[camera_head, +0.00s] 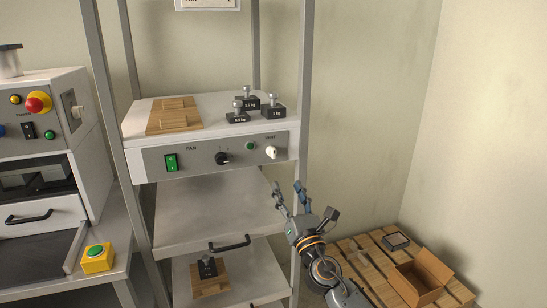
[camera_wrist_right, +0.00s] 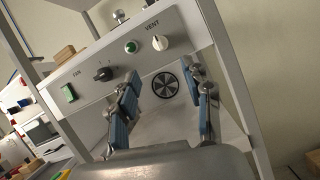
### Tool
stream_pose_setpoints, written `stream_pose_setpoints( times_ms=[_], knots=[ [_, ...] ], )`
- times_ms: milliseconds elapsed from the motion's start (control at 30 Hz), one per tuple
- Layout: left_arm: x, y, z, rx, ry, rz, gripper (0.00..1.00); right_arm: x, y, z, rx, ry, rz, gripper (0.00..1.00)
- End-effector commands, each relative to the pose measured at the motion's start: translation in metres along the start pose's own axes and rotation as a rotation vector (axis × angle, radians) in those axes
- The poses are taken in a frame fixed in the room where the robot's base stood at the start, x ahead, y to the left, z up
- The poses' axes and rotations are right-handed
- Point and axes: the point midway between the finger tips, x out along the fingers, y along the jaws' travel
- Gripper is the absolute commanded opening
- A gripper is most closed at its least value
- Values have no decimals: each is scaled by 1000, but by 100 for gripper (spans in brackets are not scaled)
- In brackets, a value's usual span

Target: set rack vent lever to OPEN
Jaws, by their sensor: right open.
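The vent lever (camera_head: 271,152) is a small cream-white knob at the right end of the rack's grey control panel, under the label VENT. In the right wrist view the vent lever (camera_wrist_right: 160,43) shows above and beyond the fingertips, and its position marks are too small to read. My right gripper (camera_head: 288,188) is below and slightly right of the lever in the head view, fingers pointing up. My left gripper is not in view.
The panel (camera_head: 190,160) also holds a green fan switch (camera_head: 171,162), a black knob (camera_head: 222,158) and a green button (camera_head: 250,146). Weights (camera_head: 246,102) and wooden boards (camera_head: 172,120) sit on top. A rack post (camera_head: 303,90) stands right of the panel. A pallet (camera_head: 375,275) bears an open carton (camera_head: 420,276).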

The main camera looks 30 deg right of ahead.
Motion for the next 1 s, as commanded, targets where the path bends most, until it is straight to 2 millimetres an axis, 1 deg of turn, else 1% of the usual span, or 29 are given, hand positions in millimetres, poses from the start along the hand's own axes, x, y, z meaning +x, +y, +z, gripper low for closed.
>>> stream_pose_setpoints(
  times_ms=[33, 300, 400, 500, 600, 700, 1000],
  knots=[
    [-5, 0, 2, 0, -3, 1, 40, 12, 0, 4, 1, -3, -1, 49],
    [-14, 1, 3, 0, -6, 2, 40, 70, 0, 3, 3, -2, -2, 49],
    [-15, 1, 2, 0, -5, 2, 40, 88, 0, 1, 4, 0, -1, 49],
    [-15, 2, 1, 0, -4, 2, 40, 102, 0, 0, 5, 1, -2, 49],
    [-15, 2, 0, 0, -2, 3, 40, 111, 0, 0, 5, 1, -1, 49],
    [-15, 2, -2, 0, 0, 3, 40, 116, 0, -1, 5, 2, -1, 49],
    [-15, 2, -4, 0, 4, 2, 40, 118, 0, -1, 5, 2, -1, 49]
  ],
)
